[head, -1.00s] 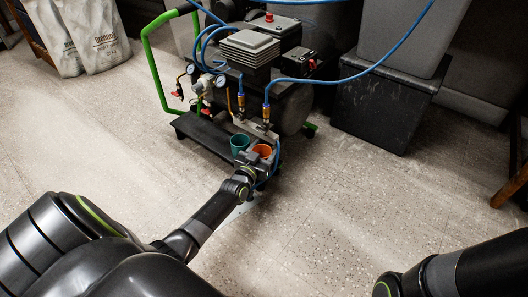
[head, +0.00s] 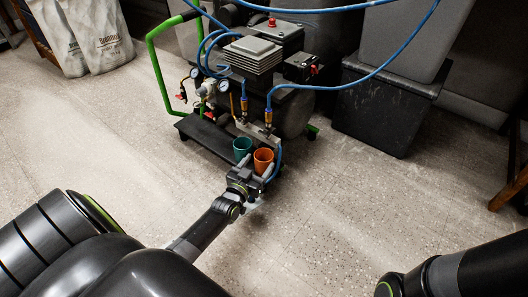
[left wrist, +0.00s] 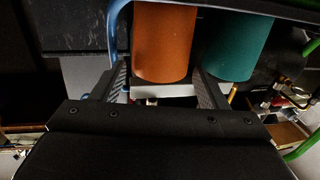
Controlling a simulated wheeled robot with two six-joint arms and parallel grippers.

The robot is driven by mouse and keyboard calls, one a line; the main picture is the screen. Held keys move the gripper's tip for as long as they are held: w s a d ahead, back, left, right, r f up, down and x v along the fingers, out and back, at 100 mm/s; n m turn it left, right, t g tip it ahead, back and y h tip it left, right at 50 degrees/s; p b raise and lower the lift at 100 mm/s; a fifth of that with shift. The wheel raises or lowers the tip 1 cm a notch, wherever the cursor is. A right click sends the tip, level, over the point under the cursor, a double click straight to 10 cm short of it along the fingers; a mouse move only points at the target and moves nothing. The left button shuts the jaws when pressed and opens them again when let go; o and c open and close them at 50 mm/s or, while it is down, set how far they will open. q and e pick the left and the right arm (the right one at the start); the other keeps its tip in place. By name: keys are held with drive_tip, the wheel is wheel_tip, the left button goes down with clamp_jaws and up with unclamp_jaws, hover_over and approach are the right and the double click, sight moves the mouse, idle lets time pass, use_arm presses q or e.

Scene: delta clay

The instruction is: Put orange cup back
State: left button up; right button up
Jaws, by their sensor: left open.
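The orange cup (head: 263,160) stands upright at the front right end of the black platform of the compressor, next to a teal cup (head: 242,148). My left gripper (head: 255,172) is open just in front of the orange cup. In the left wrist view the orange cup (left wrist: 165,45) lies ahead, between the two open fingers (left wrist: 163,88), and the teal cup (left wrist: 235,47) is close beside the right-hand finger. I cannot tell whether the fingers touch the orange cup. My right gripper is out of view; only part of that arm shows.
The compressor (head: 253,55) stands behind the cups, with blue hoses (head: 375,72) and a green handle (head: 154,62). A dark bin (head: 385,108) stands to the right. White sacks (head: 82,35) are at the back left. The floor (head: 340,210) in front is clear.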

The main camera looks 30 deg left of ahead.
use_arm(q)
drive_tip(key=s, duration=0.2)
drive_tip(key=s+p, duration=0.1)
drive_tip(key=s, duration=0.3)
drive_tip(key=shift+d+p, duration=0.3)
drive_tip(key=shift+d, duration=0.05)
drive_tip(key=shift+w, duration=0.1)
